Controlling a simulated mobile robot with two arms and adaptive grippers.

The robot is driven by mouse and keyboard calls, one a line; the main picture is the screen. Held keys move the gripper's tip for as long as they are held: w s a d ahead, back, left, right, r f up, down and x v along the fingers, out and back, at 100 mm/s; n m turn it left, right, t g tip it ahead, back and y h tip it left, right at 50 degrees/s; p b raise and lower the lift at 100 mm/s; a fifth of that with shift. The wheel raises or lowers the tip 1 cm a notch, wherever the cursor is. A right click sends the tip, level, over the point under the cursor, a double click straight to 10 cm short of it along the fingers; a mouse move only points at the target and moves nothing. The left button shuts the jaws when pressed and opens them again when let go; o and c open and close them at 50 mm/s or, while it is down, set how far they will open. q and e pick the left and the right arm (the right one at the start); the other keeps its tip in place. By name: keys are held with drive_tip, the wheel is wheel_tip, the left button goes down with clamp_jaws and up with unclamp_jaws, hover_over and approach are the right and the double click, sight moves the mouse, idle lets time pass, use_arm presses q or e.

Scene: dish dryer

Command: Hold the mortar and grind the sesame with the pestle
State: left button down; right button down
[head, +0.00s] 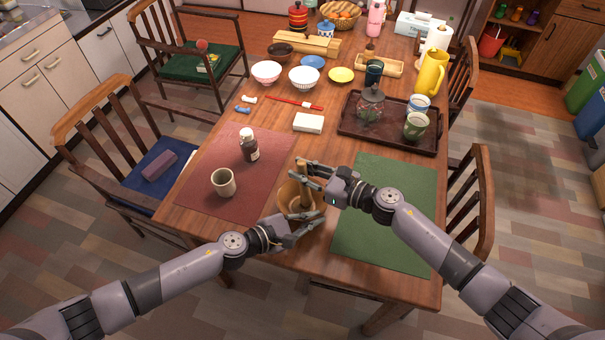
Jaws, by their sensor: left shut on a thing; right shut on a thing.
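The brown mortar (287,197) stands near the front edge of the wooden table, between a red mat and a green mat. My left gripper (306,228) is shut on the mortar's front side. The wooden pestle (302,168) stands roughly upright with its lower part in the mortar. My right gripper (310,178) is shut on the pestle's upper part, above the mortar's rim. Sesame inside the mortar cannot be made out, as the grippers and pestle cover much of the opening.
The green mat (385,235) is bare. A dark tray (352,132) with a glass jar (370,104) and cups lies behind it. Bowls and several other items fill the table's far half.

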drive_tip(key=shift+w+a, duration=0.3)
drive_tip(key=shift+w, duration=0.4)
drive_tip(key=shift+s+a, duration=1.4)
drive_tip(key=shift+s, duration=0.45)
drive_tip(key=shift+w+d+f, duration=0.1)
drive_tip(key=shift+w+d, duration=0.1)
drive_tip(key=shift+d, duration=0.95)
drive_tip(key=shift+w+d, duration=0.2)
drive_tip(key=shift+d, duration=0.95)
drive_tip(key=shift+w+a+f, duration=0.1)
drive_tip(key=shift+w, duration=0.8)
